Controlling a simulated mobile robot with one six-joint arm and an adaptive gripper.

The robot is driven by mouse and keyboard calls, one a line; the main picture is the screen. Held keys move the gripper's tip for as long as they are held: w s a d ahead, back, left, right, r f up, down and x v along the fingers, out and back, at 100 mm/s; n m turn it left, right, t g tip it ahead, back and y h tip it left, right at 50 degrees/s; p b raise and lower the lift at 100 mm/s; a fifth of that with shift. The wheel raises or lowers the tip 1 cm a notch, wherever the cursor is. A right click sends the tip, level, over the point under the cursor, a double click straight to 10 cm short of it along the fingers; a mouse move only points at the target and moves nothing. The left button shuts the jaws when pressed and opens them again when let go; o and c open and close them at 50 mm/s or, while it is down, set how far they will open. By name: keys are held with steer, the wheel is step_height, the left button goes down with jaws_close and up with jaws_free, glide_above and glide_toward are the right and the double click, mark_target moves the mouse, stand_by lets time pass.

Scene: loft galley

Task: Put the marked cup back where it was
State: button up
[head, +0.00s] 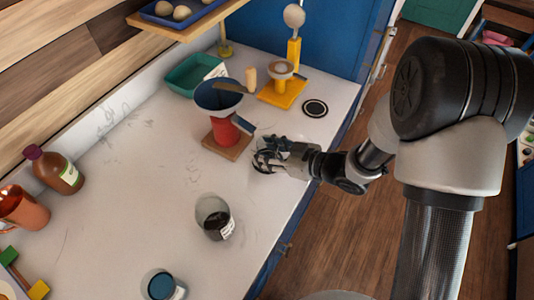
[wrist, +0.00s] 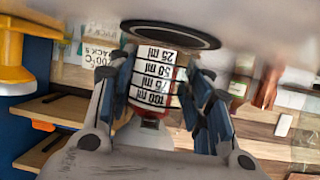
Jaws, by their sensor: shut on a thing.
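The marked cup (wrist: 155,75) shows in the wrist view, with a white label reading 25, 50, 75 and 100 ml and red showing around the label. The blue fingers of my gripper (wrist: 163,88) are closed on both its sides. In the head view my gripper (head: 264,157) is over the right side of the counter, beside the red stand, and the cup is hard to make out there. A dark ring (wrist: 170,35) shows against the cup's end in the wrist view; I cannot tell whether it touches. A black ringed disc (head: 315,108) lies bare at the counter's far right.
A red stand with a blue funnel (head: 218,97) is close beside my gripper. A yellow stand (head: 282,92) and a green tray (head: 190,76) are farther back. A glass with dark contents (head: 215,222) and a blue cup (head: 162,286) stand nearer. The counter's middle left is clear.

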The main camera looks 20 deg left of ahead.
steer(key=shift+f, duration=0.25)
steer(key=shift+f, duration=0.15)
steer(key=o, duration=1.1)
steer(key=shift+d+r, duration=0.25)
steer(key=shift+r, duration=0.15)
steer(key=p+v, duration=0.3)
steer(key=v, duration=0.8)
steer(key=shift+s+d, duration=0.1)
steer(key=shift+d, duration=0.15)
